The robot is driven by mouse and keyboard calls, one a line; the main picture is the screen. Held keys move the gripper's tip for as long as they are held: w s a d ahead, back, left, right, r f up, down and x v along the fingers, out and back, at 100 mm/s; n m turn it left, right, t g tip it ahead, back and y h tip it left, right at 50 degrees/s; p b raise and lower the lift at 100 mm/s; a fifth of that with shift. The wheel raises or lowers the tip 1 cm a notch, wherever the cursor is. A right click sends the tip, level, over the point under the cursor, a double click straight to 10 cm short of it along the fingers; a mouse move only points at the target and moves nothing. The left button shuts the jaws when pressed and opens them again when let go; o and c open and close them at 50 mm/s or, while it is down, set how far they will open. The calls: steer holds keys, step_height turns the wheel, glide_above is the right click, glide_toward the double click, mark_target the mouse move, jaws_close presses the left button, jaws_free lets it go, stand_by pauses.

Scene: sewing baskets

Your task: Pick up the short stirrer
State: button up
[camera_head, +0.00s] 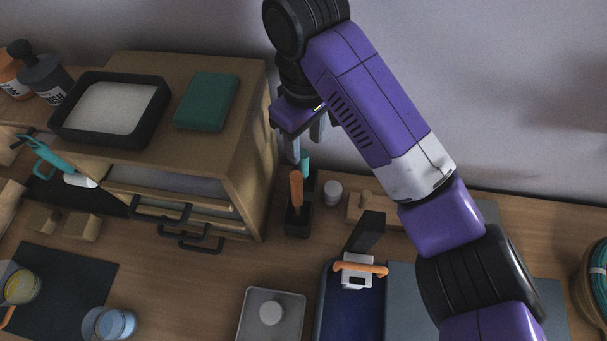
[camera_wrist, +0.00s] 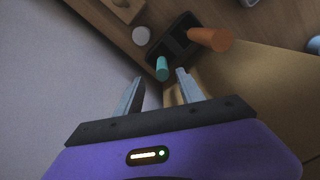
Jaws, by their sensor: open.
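A black holder (camera_head: 298,221) stands on the counter beside the wooden cabinet and also shows in the wrist view (camera_wrist: 180,40). Two stirrer handles stick up from it. The teal one (camera_head: 305,162) looks like the short stirrer; in the wrist view its top (camera_wrist: 162,67) appears smaller and lower than the orange handle (camera_wrist: 210,39). The orange handle also shows in the head view (camera_head: 296,188). My gripper (camera_head: 306,141) is open and empty above the holder, fingers pointing down. In the wrist view the teal handle appears between and just beyond my fingertips (camera_wrist: 159,76). Contact cannot be told.
The wooden cabinet (camera_head: 252,150) with drawers stands close on the left, carrying a green block (camera_head: 207,101) and a black tray (camera_head: 64,136). A white round lid (camera_head: 333,188) and wooden block (camera_head: 358,212) sit right of the holder. The wall is close behind.

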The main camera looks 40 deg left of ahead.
mark_target(304, 175)
steer(key=shift+s+f+p, duration=0.15)
steer(key=shift+f+p, duration=0.1)
steer(key=shift+f, duration=1.15)
steer(key=shift+s+f+p, duration=0.1)
steer(key=shift+f+p, duration=0.1)
steer(key=shift+f, duration=1.15)
jaws_close()
